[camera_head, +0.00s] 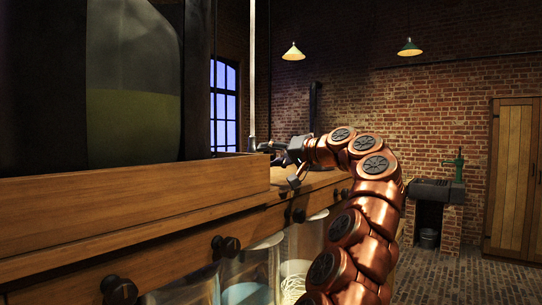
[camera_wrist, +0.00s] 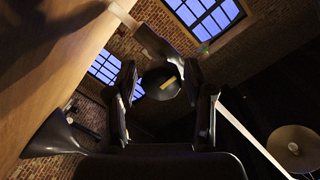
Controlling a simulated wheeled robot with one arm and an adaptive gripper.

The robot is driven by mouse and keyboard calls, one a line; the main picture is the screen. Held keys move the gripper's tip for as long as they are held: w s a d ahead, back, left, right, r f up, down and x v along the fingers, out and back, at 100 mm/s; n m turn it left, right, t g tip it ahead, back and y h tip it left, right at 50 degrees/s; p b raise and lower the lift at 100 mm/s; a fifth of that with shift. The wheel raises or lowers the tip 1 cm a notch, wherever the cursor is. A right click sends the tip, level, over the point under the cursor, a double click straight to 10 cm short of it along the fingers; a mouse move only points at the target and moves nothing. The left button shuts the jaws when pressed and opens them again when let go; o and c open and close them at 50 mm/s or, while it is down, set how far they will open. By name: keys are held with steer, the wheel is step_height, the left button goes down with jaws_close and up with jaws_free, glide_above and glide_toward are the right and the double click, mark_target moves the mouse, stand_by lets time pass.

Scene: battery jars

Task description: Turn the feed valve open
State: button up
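In the wrist view a dark round knob with a yellow bar (camera_wrist: 161,86) sits between the fingers of my gripper (camera_wrist: 160,72). I take it to be the feed valve, though no label shows. Dark gaps show on both sides of the knob, so the fingers look open around it and apart from it. In the head view my gripper (camera_head: 268,148) is at the far end of the wooden bench, by the foot of a pale upright pipe (camera_head: 252,75). The knob cannot be made out there.
The wooden bench (camera_head: 130,210) runs along the left, with a large dark-framed glass vessel (camera_head: 133,110) on it. Several black knobs (camera_head: 226,247) stick out of its front above glass jars (camera_head: 245,275). The brick floor (camera_head: 450,280) at right is clear.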

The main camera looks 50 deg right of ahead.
steer(key=shift+o, duration=0.5)
steer(key=shift+s+r, duration=0.2)
steer(key=shift+s, duration=0.55)
steer(key=s+d, duration=0.1)
steer(key=s, duration=0.9)
steer(key=shift+s+r, duration=0.25)
steer(key=shift+r, duration=0.2)
